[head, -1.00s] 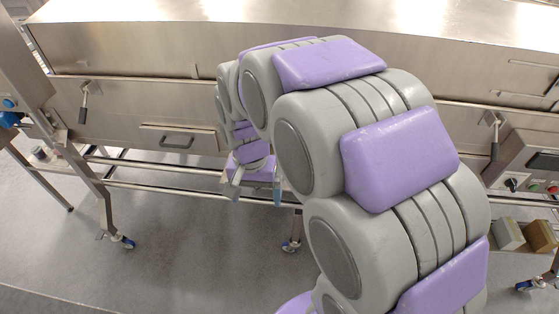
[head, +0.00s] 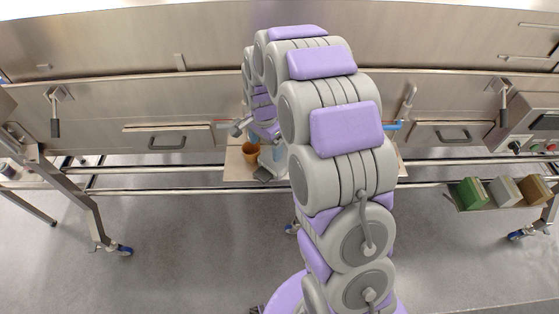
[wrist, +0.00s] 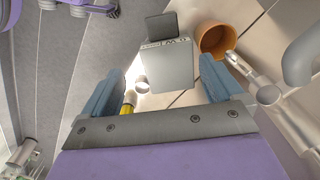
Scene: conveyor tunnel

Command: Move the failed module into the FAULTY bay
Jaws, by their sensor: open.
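My gripper (wrist: 155,76) is open and empty, its two blue fingers apart in the wrist view. A pale grey box (wrist: 166,65) with a dark panel (wrist: 162,26) at its far end lies ahead of and between the fingers. In the head view this box (head: 272,158) shows partly behind my arm. I cannot tell whether it is the failed module. Green (head: 471,193), light grey (head: 504,191) and brown (head: 534,191) blocks sit on a low shelf at the right. No FAULTY label is readable, so I cannot tell which place is that bay.
An orange-brown pot (wrist: 216,39) stands right of the grey box. A yellow item with a white end (wrist: 129,101) lies by the left finger. A tan board (head: 236,167) is under them. Steel tunnel panels (head: 90,115), latches and rails surround it.

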